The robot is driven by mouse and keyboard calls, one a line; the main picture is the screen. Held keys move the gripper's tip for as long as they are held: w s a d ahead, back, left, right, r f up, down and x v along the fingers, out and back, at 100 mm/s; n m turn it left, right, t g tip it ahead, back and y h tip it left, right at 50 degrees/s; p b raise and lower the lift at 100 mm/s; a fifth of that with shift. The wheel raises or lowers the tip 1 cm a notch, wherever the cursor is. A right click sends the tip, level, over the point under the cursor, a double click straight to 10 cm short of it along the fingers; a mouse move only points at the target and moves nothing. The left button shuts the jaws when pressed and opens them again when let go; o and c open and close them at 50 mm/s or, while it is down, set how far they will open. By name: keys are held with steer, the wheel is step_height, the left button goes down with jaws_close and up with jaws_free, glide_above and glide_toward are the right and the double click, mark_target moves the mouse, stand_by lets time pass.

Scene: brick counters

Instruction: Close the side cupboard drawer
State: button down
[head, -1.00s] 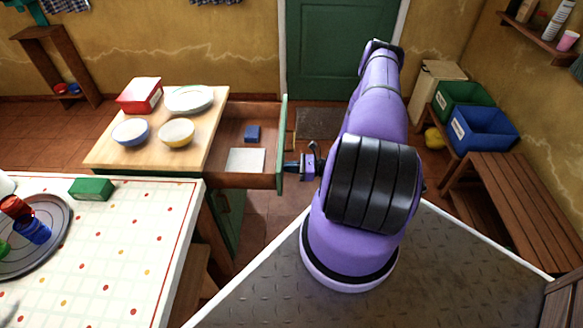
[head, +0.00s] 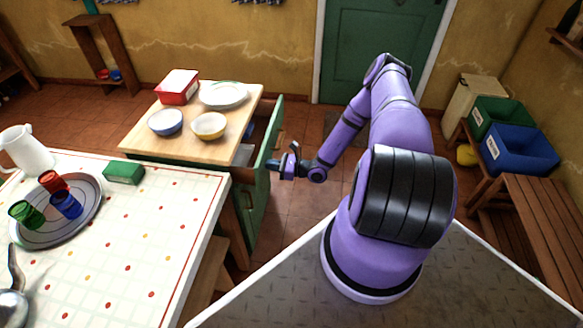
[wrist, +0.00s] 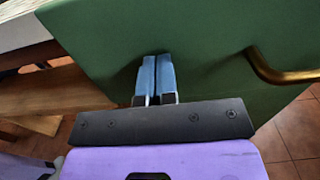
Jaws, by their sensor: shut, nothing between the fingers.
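The side cupboard (head: 190,140) has a wooden top and a green body. Its drawer (head: 266,146) sticks out a little on the right side, with a narrow opening showing behind the green front. My gripper (head: 271,166) is shut and empty, at the outer face of the drawer front. In the wrist view the blue fingertips (wrist: 156,72) are together and point at the green drawer front (wrist: 210,45), seemingly against it; exact contact is hard to tell. A brass handle (wrist: 282,70) is to the right of the fingers, not held. Most of the drawer's inside is hidden.
A red box (head: 178,88), a plate (head: 224,95) and two bowls stand on the cupboard top. The white dotted counter (head: 150,240) is in front, with a tray (head: 88,215) of cups. Floor right of the drawer is free.

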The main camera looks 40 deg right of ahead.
steer(key=x, duration=1)
steer(key=shift+w+a+r, duration=0.1)
steer(key=shift+w+a, duration=0.05)
steer(key=shift+a, duration=0.05)
steer(key=shift+d, duration=0.3)
steer(key=v, duration=1.4)
